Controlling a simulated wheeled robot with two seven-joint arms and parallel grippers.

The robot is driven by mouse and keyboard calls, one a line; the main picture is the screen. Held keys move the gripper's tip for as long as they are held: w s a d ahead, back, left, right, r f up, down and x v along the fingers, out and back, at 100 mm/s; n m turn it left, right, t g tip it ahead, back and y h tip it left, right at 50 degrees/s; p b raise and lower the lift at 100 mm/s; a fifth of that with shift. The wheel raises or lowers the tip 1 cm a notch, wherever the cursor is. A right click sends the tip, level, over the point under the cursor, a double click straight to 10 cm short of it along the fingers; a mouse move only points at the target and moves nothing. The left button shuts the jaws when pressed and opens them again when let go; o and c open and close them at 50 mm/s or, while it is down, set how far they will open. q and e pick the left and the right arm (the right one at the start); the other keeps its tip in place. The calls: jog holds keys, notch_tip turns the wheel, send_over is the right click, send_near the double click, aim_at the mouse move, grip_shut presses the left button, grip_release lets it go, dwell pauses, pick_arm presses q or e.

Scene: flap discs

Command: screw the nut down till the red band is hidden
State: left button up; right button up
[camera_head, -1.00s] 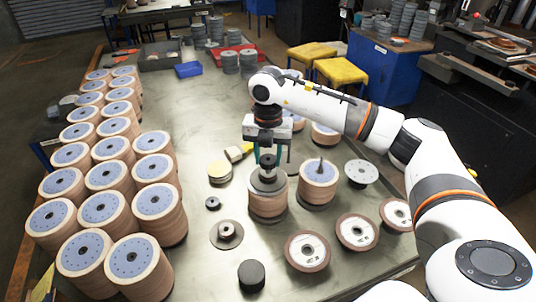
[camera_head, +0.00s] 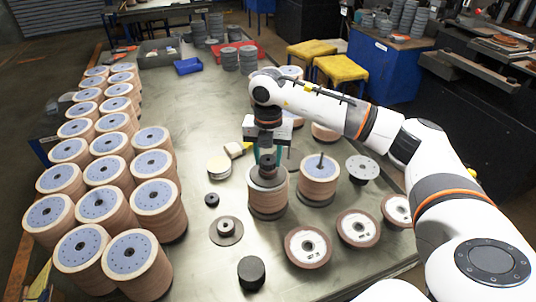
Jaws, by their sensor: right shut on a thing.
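The right gripper (camera_head: 267,150) hangs from the white right arm, jaws pointing down, shut on the dark nut (camera_head: 268,166). The nut sits at the top centre of a stack of flap discs (camera_head: 268,198), above a grey plate (camera_head: 268,181) on the stack. I cannot make out a red band; the jaws and nut hide the spindle there, or it is too small to see. To the right, a second stack (camera_head: 319,178) has a bare spindle standing up from its middle. My left gripper is not in view.
Several tall stacks of discs (camera_head: 135,255) fill the table's left side. Loose discs (camera_head: 308,248) lie at the front right. A black cylinder (camera_head: 251,272), a flanged piece (camera_head: 226,229) and a small dark nut (camera_head: 212,200) lie nearer. The table middle (camera_head: 205,130) is clear.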

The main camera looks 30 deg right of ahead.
jog(key=shift+f, duration=0.25)
dwell(0.6)
jog(key=o, duration=1.1)
jog(key=shift+c, duration=0.2)
